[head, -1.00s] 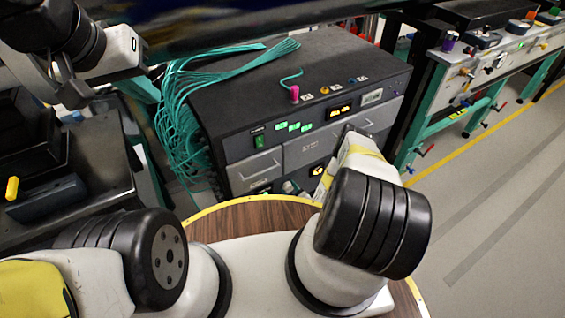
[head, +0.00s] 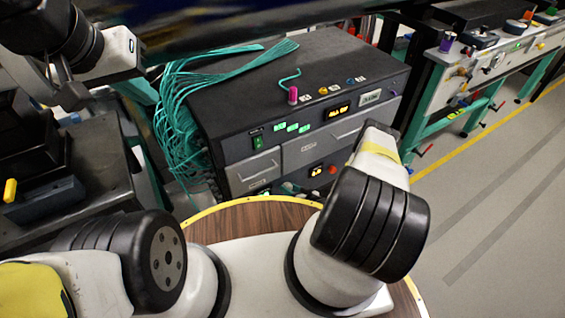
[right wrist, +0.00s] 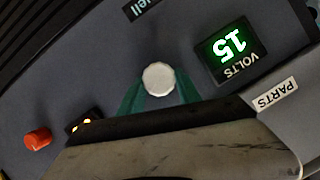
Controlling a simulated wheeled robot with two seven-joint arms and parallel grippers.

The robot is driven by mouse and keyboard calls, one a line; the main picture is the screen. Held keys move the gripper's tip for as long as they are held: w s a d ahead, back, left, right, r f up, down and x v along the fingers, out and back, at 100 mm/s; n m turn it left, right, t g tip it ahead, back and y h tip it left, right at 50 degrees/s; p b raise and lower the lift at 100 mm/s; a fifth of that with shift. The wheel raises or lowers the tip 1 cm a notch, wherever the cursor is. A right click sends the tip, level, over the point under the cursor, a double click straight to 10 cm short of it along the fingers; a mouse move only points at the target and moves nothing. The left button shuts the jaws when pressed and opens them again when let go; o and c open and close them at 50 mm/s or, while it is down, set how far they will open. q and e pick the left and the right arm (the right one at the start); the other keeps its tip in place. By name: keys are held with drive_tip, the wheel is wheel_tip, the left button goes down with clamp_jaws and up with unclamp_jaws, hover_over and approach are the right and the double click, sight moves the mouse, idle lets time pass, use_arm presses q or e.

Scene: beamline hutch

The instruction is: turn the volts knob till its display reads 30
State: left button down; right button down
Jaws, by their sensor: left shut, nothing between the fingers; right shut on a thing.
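The volts knob (right wrist: 158,79) is a round white knob on the dark panel in the right wrist view. Beside it, the green volts display (right wrist: 233,45) is upside down and appears to read 15. My right gripper (right wrist: 158,92) has its teal fingers on either side of the knob and is shut on it. In the head view my right forearm and wrist hide the knob, its display and the fingers. My left gripper (head: 66,95) is shut and empty at the upper left, away from the instrument rack (head: 275,80).
A red button (right wrist: 38,138) and a small amber display (right wrist: 84,123) are near the knob. A PARTS label (right wrist: 275,94) is beside the volts display. Teal cables (head: 178,120) hang at the rack's left. A bench with instruments (head: 490,65) stands at the right.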

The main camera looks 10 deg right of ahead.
drive_tip(key=m+y, duration=0.2)
drive_tip(key=m, duration=0.2)
drive_tip(key=shift+w+d+f+m+y, duration=0.1)
drive_tip(key=shift+d+f+m+y, duration=0.1)
drive_tip(key=shift+d+m+y, duration=0.15)
drive_tip(key=m+y, duration=0.2)
drive_tip(key=m, duration=0.2)
drive_tip(key=shift+f+t, duration=0.2)
drive_tip(key=shift+t, duration=0.2)
drive_tip(key=shift+m, duration=0.25)
drive_tip(key=c, duration=0.8)
unclamp_jaws()
drive_tip(key=shift+c, duration=0.2)
drive_tip(key=v, duration=0.7)
drive_tip(key=shift+s+d, duration=0.25)
drive_tip(key=shift+d, duration=0.05)
